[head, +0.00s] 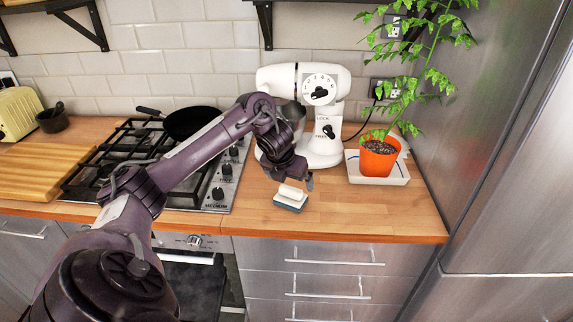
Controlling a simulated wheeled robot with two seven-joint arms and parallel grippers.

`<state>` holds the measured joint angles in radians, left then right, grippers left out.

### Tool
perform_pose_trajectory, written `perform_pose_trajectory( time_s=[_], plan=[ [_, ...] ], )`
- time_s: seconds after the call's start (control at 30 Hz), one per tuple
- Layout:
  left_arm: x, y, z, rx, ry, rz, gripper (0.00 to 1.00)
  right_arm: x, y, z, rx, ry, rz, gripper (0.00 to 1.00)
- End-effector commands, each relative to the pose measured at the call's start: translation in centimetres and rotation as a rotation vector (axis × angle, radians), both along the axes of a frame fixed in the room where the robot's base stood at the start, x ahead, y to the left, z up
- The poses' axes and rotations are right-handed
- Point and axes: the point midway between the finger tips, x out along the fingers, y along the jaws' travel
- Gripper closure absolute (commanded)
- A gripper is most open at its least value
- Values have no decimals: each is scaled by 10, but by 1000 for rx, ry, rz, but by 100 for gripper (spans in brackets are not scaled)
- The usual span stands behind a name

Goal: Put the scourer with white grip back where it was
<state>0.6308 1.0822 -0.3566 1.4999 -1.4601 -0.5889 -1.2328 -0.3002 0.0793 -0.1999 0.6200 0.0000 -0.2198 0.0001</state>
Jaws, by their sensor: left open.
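The scourer with white grip (290,198) lies on the wooden counter, in front of the white stand mixer and right of the gas hob. Its white grip is on top and a blue-grey pad is below. My left gripper (296,182) is open just above and behind the scourer, with its fingers pointing down. I cannot tell whether a fingertip touches the grip. My right gripper is not in view.
A white stand mixer (321,145) stands right behind my left gripper. A plant in an orange pot (378,160) sits in a white tray (398,181) to the right. The hob (214,190) holds a black pan (190,122). The front right counter (385,215) is clear.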

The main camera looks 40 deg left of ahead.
Motion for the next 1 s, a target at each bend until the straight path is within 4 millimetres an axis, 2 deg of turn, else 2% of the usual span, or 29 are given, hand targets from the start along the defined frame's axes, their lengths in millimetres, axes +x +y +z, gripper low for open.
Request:
perform_pose_trajectory(
  time_s=[0.03, 0.1, 0.3, 1.0],
  plan=[
    [-5, 1, 17, 7, 1, 0, 0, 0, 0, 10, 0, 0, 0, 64],
    [-9, -1, 28, 6, -1, -1, 0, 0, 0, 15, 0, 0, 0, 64],
    [-18, -6, 46, 2, 1, -1, 0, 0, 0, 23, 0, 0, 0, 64],
    [-20, -9, 48, -2, 0, -1, 0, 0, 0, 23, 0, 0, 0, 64]
  ],
)
